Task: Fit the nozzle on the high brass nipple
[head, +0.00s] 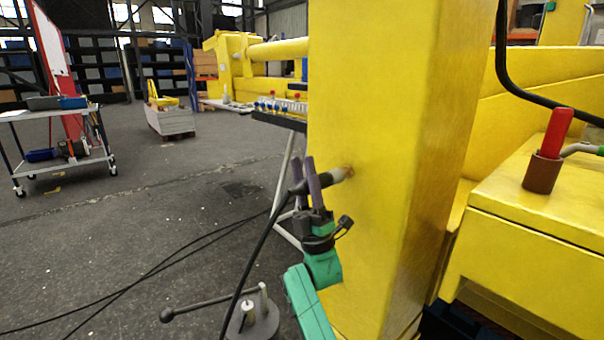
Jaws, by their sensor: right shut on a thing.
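My right gripper (313,181), on a green arm, is at the left face of a tall yellow boom column (390,120). Its fingers are shut on a dark nozzle (299,188) with a black hose trailing down from it. The nozzle's grey tip (337,175) points right, at a small brass-coloured spot (349,171) on the column, which looks like the nipple. The tip appears to meet or cover the nipple, and I cannot tell whether it is seated. My left gripper is not in view.
A grey pot with a lever handle (252,318) stands low in front. A yellow ledge with a red-handled tool in a brown cup (541,173) is at right. A trolley (62,140) stands far left. Black hoses (150,275) lie on the open floor.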

